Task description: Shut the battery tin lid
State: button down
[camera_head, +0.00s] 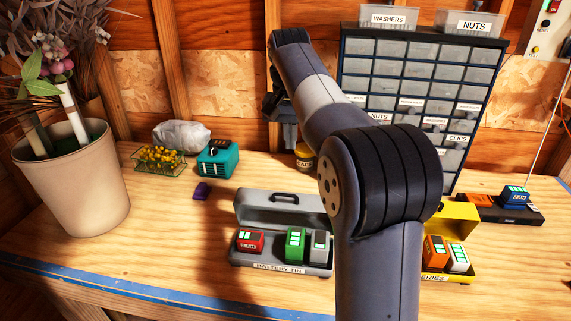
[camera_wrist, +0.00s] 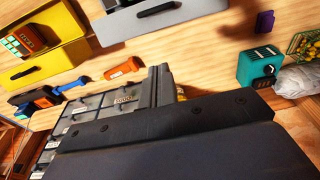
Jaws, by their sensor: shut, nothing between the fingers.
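The grey battery tin (camera_head: 280,265) stands on the bench with its lid (camera_head: 283,208) up at the back, a dark handle on it. A red battery (camera_head: 250,240), a green battery (camera_head: 295,243) and a grey battery (camera_head: 320,245) sit in it. In the wrist view the grey tin's lid (camera_wrist: 165,38) shows at the top. My gripper (camera_head: 287,138) is above the back of the bench, behind the tin and apart from it, partly hidden by my arm. Its fingers also show in the wrist view (camera_wrist: 158,86), shut and empty.
A yellow tin (camera_head: 460,220) with batteries stands to the right, partly behind my arm. A drawer cabinet (camera_head: 450,75) is at the back. A teal box (camera_head: 216,158), a wire basket (camera_head: 160,160) and a purple item (camera_head: 202,190) lie left. A large plant pot (camera_head: 72,185) stands far left.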

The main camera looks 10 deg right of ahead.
send_over(288, 201)
jog(key=w, duration=0.2)
jog(key=f, duration=1)
jog(key=shift+s+d+f, duration=0.15)
jog(key=shift+s+d, duration=0.05)
jog(key=shift+d, duration=0.15)
jog(key=shift+s+a+f+p, duration=0.3)
jog(key=shift+s+f+p, duration=0.1)
jog(key=shift+s, duration=0.3)
jog(key=shift+f+b, duration=0.1)
jog(key=shift+b, duration=0.25)
